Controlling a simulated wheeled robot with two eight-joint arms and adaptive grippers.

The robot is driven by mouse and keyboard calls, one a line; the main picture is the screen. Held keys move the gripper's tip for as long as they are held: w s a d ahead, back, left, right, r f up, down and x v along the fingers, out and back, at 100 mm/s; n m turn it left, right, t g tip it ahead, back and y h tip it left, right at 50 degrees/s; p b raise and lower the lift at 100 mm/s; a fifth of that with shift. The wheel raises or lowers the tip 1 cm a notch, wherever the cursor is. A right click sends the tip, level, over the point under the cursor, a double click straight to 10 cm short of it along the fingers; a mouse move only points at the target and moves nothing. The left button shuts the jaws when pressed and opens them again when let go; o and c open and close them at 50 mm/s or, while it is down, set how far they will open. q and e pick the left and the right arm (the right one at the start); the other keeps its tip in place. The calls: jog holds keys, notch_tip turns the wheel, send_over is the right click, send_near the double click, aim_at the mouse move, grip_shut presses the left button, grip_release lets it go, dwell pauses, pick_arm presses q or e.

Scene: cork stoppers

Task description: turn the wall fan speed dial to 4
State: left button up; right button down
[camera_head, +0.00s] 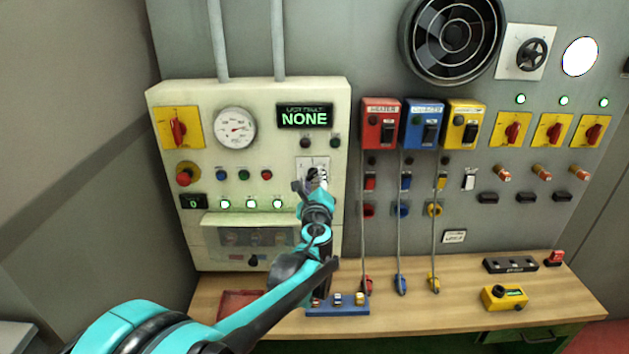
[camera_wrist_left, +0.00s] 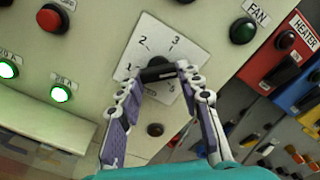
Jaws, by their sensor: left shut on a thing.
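The speed dial is a dark knob (camera_wrist_left: 157,74) on a square white plate (camera_wrist_left: 152,38), which shows in the head view too (camera_head: 309,161). The plate sits at the right of the cream control panel (camera_head: 180,235). The numbers 1, 2 and 3 show; no 4 can be made out past my fingers. My left gripper (camera_wrist_left: 159,76) is shut on the knob, one finger at each end of its bar; in the head view it reaches the plate (camera_head: 316,180). Which number the knob points to cannot be told. The wall fan (camera_head: 452,38) is high on the grey wall. My right gripper is out of view.
Red, blue and yellow switch boxes (camera_head: 423,125) are close on the right, with cables hanging down. A green display (camera_head: 304,117) reads NONE above. The wooden bench (camera_head: 445,310) is below.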

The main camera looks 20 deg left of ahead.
pick_arm(q)
jog(key=shift+f+m, duration=0.1)
jog(key=shift+m, duration=1)
jog(key=o, duration=1.2)
jog(key=shift+c, duration=0.2)
jog(key=shift+s, duration=0.15)
jog(key=v, duration=1.2)
